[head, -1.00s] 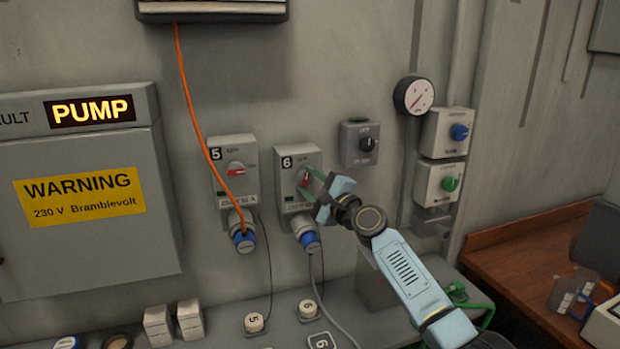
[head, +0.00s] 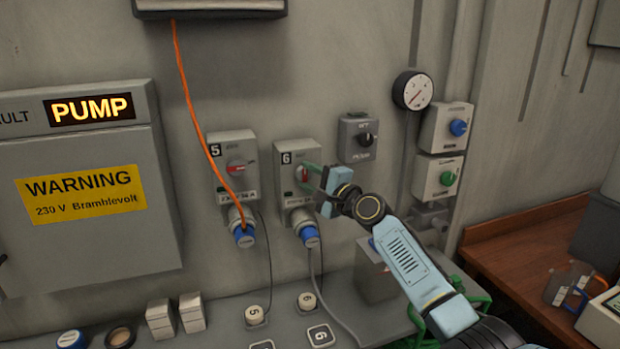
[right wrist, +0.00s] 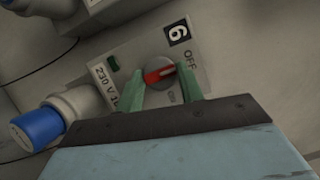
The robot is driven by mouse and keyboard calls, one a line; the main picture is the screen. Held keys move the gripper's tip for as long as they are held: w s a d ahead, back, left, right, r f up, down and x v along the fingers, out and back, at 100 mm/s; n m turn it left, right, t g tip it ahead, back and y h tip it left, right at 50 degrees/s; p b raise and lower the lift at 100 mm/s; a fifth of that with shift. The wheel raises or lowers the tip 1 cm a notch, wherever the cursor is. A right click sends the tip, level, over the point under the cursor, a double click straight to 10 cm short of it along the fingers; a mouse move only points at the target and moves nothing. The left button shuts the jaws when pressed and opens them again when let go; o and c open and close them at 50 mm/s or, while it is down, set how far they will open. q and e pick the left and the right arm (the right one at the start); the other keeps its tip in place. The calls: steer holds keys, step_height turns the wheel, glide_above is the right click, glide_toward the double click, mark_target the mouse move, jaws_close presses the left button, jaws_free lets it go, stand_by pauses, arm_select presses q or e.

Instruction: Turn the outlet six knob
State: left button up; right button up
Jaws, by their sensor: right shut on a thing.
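The outlet six box (head: 296,157) is a grey wall unit marked 6, with a blue-capped plug (head: 309,237) in its underside. Its red-handled knob (right wrist: 160,75) shows in the right wrist view between the two green fingers of my right gripper (right wrist: 160,88). The gripper is shut on the knob, and the red handle lies across the gap between the fingers. OFF is printed beside the knob. In the head view my right gripper (head: 308,178) reaches the box from the right and partly hides the knob (head: 302,173). My left gripper is not in view.
Outlet five (head: 233,165) stands close to the left, with an orange cable (head: 190,95) hanging to it. A dark switch box (head: 358,138) and a round gauge (head: 412,91) are on the wall to the right. A shelf (head: 225,325) with small items lies below.

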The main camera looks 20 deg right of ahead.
steer(key=o, duration=1)
steer(key=shift+s+d+f, duration=0.1)
steer(key=shift+s+d, duration=0.1)
steer(key=shift+s, duration=0.25)
steer(key=v, duration=1.2)
steer(key=shift+s+d, duration=0.1)
steer(key=shift+s, duration=0.1)
